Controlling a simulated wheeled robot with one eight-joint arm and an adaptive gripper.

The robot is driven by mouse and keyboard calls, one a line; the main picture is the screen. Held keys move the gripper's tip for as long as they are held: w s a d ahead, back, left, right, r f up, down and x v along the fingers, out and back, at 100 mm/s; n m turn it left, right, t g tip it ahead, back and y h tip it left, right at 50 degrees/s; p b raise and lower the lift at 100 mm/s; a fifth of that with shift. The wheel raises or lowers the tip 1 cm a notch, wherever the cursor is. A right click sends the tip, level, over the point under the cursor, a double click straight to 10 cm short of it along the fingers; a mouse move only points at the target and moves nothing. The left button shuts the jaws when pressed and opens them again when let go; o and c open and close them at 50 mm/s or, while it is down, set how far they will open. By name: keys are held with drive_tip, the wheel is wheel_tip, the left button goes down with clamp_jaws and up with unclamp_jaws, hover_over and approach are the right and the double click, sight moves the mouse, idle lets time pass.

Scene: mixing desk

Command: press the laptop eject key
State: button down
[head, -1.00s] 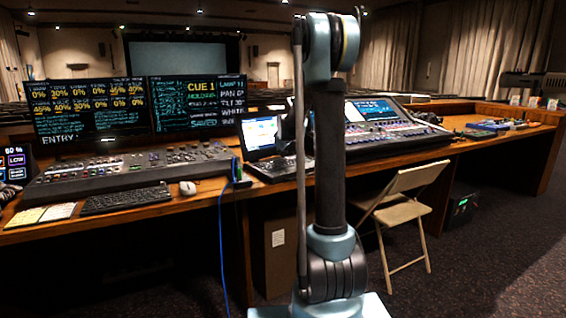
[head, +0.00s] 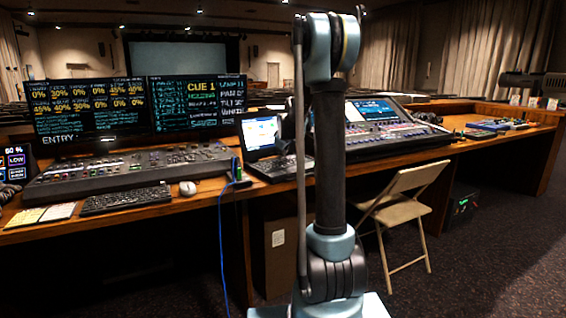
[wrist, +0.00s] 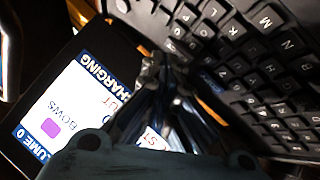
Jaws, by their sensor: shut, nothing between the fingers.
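The open laptop (head: 262,133) stands on the desk left of my arm in the head view. Its screen is lit, and my arm hides part of its right side. In the wrist view its black keyboard (wrist: 255,65) with white letters fills the upper right. A lit screen (wrist: 70,105) with the words CHARGING and BOWS, likely the laptop's, is at the left. My gripper (wrist: 172,65) is shut and empty, its tips at the keyboard's edge near the screen. I cannot tell whether they touch a key. I cannot pick out the eject key.
A lighting console (head: 130,170), keyboard (head: 125,199) and mouse (head: 188,188) are left of the laptop. A sound mixer (head: 385,130) is to the right. A blue cable (head: 221,240) hangs down the desk front. A folding chair (head: 405,205) stands at right.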

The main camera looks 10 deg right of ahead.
drive_tip(key=shift+r, duration=0.4)
drive_tip(key=shift+r, duration=2.5)
drive_tip(key=s, duration=0.5)
drive_tip(key=s+m+g, duration=0.1)
drive_tip(key=s, duration=0.4)
drive_tip(key=s+m, duration=0.1)
drive_tip(key=s, duration=0.4)
drive_tip(key=shift+d+f+g, duration=0.2)
drive_tip(key=shift+f+g, duration=0.1)
drive_tip(key=shift+g, duration=0.1)
drive_tip(key=s+f+m+g, duration=0.1)
drive_tip(key=s+f, duration=0.5)
drive_tip(key=s, duration=0.7)
drive_tip(key=s+f+m+g, duration=0.2)
drive_tip(key=s+f, duration=0.3)
drive_tip(key=s, duration=0.9)
drive_tip(key=s+f+m+g, duration=0.2)
drive_tip(key=s+f, duration=0.4)
drive_tip(key=s, duration=0.8)
drive_tip(key=shift+s+d+f+m, duration=0.25)
drive_tip(key=shift+f+m, duration=0.05)
drive_tip(key=shift+m, duration=0.6)
